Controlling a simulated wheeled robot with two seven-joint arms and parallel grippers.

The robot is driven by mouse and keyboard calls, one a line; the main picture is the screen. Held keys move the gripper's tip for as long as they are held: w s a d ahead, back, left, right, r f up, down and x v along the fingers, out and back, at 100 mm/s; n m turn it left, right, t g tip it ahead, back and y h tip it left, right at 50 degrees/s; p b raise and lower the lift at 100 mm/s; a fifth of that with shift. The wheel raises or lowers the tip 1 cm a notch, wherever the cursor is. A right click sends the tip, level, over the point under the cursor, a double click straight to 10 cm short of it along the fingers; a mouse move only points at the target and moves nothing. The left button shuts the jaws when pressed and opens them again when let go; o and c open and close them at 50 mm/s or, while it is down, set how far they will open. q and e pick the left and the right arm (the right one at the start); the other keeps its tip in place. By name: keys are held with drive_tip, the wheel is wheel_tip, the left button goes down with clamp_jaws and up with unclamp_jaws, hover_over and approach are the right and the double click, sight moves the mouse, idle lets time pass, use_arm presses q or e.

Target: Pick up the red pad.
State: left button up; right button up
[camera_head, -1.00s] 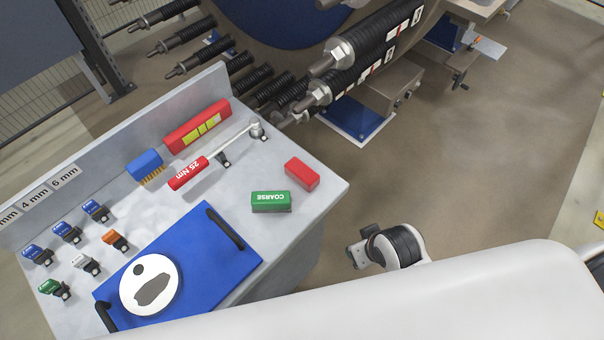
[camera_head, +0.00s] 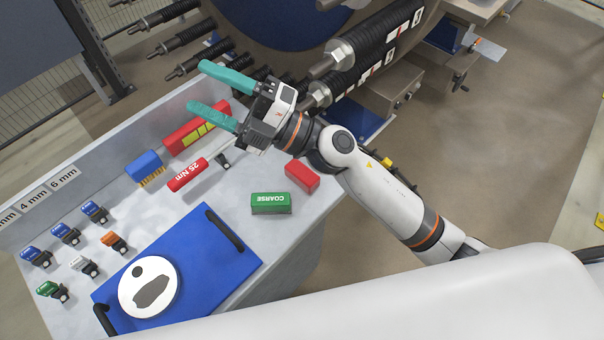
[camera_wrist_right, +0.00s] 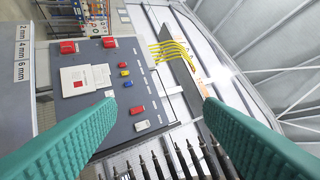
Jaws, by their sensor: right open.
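The red pad (camera_head: 302,177) is a small red block lying on the grey bench top near its right edge, just behind the green COARSE block (camera_head: 271,203). My right gripper (camera_head: 208,92) is raised above the back of the bench, to the upper left of the red pad. Its two teal fingers are spread wide and hold nothing; they also show in the right wrist view (camera_wrist_right: 158,125), pointed at a control panel. The red pad does not show in the right wrist view. My left gripper is not in view.
A red-handled 25 Nm torque wrench (camera_head: 188,174), a blue brush (camera_head: 144,166) and a red case (camera_head: 196,134) lie along the back. A blue tray (camera_head: 213,248) with a white disc is in front. Black-sleeved rods with nuts (camera_head: 340,52) stand close behind my right gripper.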

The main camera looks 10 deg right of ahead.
drive_tip(key=s+a+f+n+g+h, duration=0.2)
drive_tip(key=s+a+f+n+g, duration=0.25)
drive_tip(key=n+g, duration=0.45)
drive_tip(key=n+h, duration=0.4)
drive_tip(key=h, duration=1.5)
approach(302, 171)
drive_tip(key=shift+g, duration=0.4)
drive_tip(key=f, duration=0.3)
drive_tip(key=f+p, duration=0.1)
drive_tip(key=shift+w+d+f, duration=0.2)
drive_tip(key=shift+w+d, duration=0.1)
drive_tip(key=shift+d, duration=0.1)
drive_tip(key=f, duration=0.2)
drive_tip(key=a+f+p, duration=0.1)
drive_tip(key=f, duration=0.1)
drive_tip(key=shift+f, duration=0.9)
drive_tip(key=c, duration=1.1)
